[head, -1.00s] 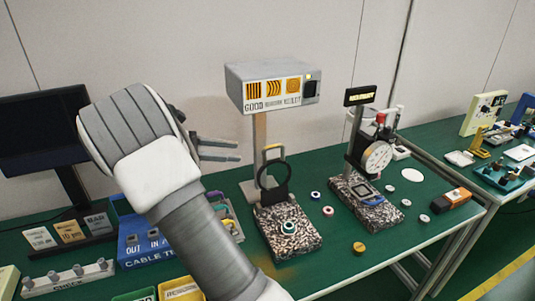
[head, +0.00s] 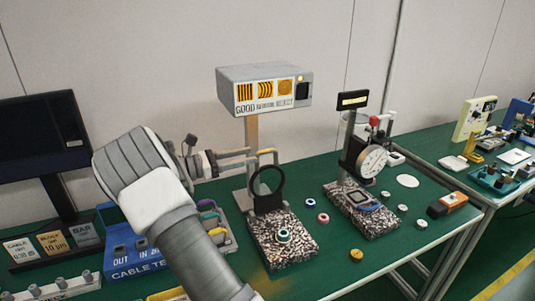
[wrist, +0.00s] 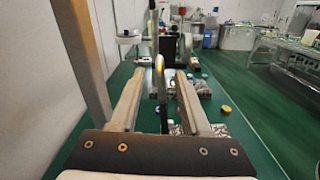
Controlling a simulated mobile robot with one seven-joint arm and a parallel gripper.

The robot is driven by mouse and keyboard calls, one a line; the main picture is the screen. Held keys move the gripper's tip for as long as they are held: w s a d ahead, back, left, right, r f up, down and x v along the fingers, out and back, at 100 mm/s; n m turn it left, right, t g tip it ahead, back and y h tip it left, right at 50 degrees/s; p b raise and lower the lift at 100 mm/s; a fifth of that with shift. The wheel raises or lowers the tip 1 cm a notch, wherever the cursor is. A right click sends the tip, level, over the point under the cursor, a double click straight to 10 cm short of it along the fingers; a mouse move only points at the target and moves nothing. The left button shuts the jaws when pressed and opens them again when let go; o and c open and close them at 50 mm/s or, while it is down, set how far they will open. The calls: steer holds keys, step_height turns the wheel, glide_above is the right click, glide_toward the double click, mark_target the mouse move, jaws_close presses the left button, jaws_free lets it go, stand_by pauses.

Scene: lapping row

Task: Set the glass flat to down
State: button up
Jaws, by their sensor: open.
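The glass flat's black ring (head: 267,187) stands upright on its hinge above a speckled stone block (head: 290,255) in the head view. A small green and white ring-shaped part (head: 284,236) sits on that block in front of it. A curved handle (head: 268,153) rises above the ring. My gripper (head: 250,158) is open, its fingers pointing right at the handle's height. In the wrist view, a grey curved bar (wrist: 160,85) stands between my two open fingers (wrist: 157,85), with gaps showing on both sides. I cannot tell whether anything touches.
A lamp box (head: 264,90) on a post stands behind the ring. A dial gauge (head: 372,161) stands on a second stone block (head: 365,222) to the right. A blue cable tray (head: 130,260) is at left.

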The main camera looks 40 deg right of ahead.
mark_target(262, 152)
steer(key=x, duration=0.7)
steer(key=shift+d+b, duration=0.1)
steer(key=shift+b, duration=0.2)
jaws_close()
stand_by(1.0)
